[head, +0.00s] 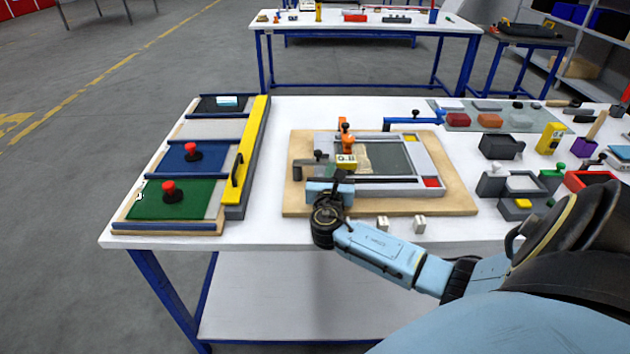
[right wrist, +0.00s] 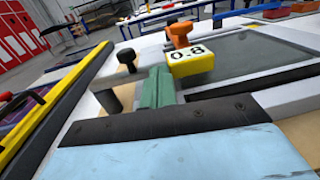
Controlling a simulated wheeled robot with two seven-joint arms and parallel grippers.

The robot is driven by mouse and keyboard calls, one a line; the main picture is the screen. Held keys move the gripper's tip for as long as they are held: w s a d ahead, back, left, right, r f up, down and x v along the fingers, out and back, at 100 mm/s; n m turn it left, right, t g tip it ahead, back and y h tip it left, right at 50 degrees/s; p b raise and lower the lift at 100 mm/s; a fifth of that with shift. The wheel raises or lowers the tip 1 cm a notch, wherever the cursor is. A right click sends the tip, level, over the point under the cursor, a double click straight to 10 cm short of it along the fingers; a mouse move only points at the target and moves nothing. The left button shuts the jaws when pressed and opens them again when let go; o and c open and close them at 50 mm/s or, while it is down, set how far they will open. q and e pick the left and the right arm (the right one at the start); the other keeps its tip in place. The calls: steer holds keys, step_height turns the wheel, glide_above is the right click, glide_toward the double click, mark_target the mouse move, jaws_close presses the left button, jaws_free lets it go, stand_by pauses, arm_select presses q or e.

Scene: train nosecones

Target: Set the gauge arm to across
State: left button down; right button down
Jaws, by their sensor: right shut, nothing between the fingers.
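A grey fixture (head: 428,165) lies on a wooden board, with a dark plate (head: 390,157) in its frame. A yellow block marked 0.8 (head: 346,161) sits at its left part, under an orange piece (head: 346,137); both show in the right wrist view, block (right wrist: 192,62) and orange piece (right wrist: 179,32). A dark grey arm with a black knob (head: 308,171) is left of the block, also in the wrist view (right wrist: 127,60). I cannot tell which piece is the gauge arm. My right gripper (right wrist: 157,88) is shut and empty, between knob and block. My left gripper is out of view.
A rack with green panel (head: 190,205), blue panel and yellow bar (head: 243,150) stands left. A blue arm (head: 410,122) is behind the fixture. Two small white blocks (head: 383,222) lie in front. Bins and tools crowd the right. The table between rack and board is clear.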

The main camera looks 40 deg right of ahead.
steer(key=shift+r, duration=0.1)
steer(key=shift+s+a+p, duration=0.15)
steer(key=shift+a+p, duration=0.1)
steer(key=shift+p, duration=0.05)
steer(key=p+v, duration=0.1)
steer(key=v, duration=0.2)
steer(key=shift+s+p, duration=0.1)
steer(key=shift+p, duration=0.3)
steer(key=v, duration=0.6)
steer(key=s+v, duration=0.1)
steer(key=v, duration=0.3)
steer(key=shift+d, duration=0.3)
steer(key=shift+s, duration=0.1)
